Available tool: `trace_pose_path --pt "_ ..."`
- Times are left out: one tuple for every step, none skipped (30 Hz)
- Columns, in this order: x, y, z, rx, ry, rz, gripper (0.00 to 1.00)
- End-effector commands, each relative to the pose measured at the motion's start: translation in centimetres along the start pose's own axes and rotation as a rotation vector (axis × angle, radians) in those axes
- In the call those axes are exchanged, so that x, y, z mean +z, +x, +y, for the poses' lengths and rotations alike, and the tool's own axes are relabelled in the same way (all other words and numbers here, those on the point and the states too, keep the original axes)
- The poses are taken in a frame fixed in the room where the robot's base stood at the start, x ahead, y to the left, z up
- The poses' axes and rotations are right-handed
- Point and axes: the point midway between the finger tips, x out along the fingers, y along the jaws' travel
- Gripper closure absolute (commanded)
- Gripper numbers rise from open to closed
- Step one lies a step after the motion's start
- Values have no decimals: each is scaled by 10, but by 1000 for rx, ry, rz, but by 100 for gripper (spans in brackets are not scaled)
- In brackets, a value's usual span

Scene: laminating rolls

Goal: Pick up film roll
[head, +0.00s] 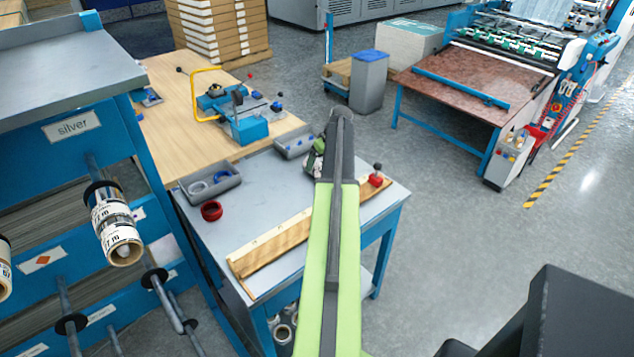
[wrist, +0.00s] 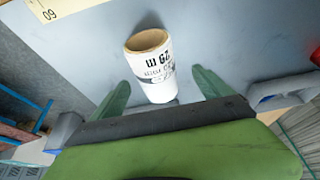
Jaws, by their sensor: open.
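A white film roll (wrist: 160,84) with black print and a brown cardboard core shows in the wrist view on a grey tabletop (wrist: 215,35). My gripper (wrist: 160,82) is open, with one green finger on each side of the roll's lower part. A gap shows between each finger and the roll, so nothing is held. Another printed film roll (head: 115,228) hangs on a rack peg at the left.
A wooden ruler (head: 268,247) lies along the bench's front edge. Grey trays (head: 212,195), a red ring (head: 211,211) and a red-based knobbed tool (head: 375,182) sit on the bench. A blue rack (head: 50,165) with several pegs stands left.

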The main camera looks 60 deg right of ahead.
Motion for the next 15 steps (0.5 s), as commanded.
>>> trace_pose_path --pt "1 10 0 0 0 0 11" --pt "1 10 0 0 0 0 11" --pt "0 9 0 0 0 0 11" --pt "0 8 0 0 0 0 11" --pt "0 8 0 0 0 0 11" --pt "0 9 0 0 1 0 11" --pt "0 11 1 0 1 0 11" --pt "1 14 2 0 1 0 11" --pt "2 19 3 0 1 0 11" --pt "2 24 4 0 1 0 11" --pt "3 29 5 0 1 0 11" --pt "4 37 7 0 1 0 11" --pt "5 42 8 0 1 0 11" --pt "6 48 10 0 1 0 11" --pt "6 55 9 0 0 0 11"
